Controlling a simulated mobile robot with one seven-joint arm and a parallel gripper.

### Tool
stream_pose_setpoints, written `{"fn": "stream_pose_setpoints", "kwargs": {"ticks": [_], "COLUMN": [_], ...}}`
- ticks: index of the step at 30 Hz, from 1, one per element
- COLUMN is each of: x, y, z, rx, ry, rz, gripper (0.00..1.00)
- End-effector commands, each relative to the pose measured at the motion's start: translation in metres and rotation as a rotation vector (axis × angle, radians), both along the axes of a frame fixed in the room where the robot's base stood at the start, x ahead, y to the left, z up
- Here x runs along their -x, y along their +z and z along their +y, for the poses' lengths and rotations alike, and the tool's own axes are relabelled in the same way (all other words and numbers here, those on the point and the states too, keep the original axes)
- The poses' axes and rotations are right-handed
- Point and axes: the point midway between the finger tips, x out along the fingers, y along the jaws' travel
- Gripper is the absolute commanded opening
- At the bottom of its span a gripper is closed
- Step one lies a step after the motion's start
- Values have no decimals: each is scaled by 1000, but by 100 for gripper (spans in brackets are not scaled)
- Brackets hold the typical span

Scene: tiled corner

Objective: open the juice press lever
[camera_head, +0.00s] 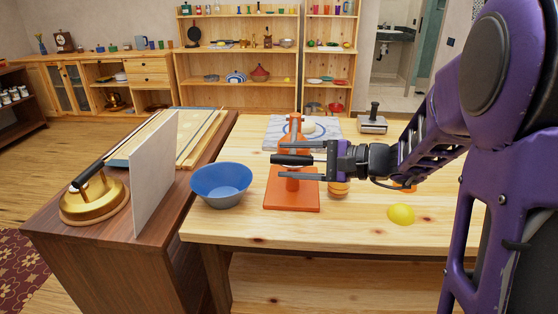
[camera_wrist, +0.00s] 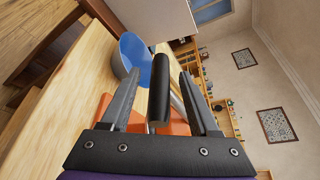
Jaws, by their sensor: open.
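The orange juice press (camera_head: 291,201) stands on the wooden table, with its square base flat and its column upright. Its lever has a black handle (camera_head: 292,160) that points left in the head view. My gripper (camera_head: 280,160) is open, with one finger above and one below the handle in that view. In the wrist view the black handle (camera_wrist: 159,88) lies between my two fingers (camera_wrist: 157,88), with visible gaps on both sides. Orange parts of the press (camera_wrist: 172,127) show behind the fingers. My gripper hides part of the column and lever.
A blue bowl (camera_head: 222,186) stands just left of the press. A yellow lemon (camera_head: 401,214) lies to the right, and a small orange-brown item (camera_head: 338,189) is beside the base. A marble board (camera_head: 327,129) lies behind. A white upright panel (camera_head: 154,174) stands farther left.

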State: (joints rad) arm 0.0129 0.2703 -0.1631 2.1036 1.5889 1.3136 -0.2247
Motion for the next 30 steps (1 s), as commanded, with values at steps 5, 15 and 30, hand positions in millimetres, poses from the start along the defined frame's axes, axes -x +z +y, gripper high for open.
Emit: {"fn": "stream_pose_setpoints", "kwargs": {"ticks": [5,15,30], "x": [-8,-11,-11], "y": [-6,-7,-7], "z": [21,28,28], "rx": [1,1,1], "ry": [1,-1,-1], "rz": [0,0,1], "gripper": [62,62,0]}}
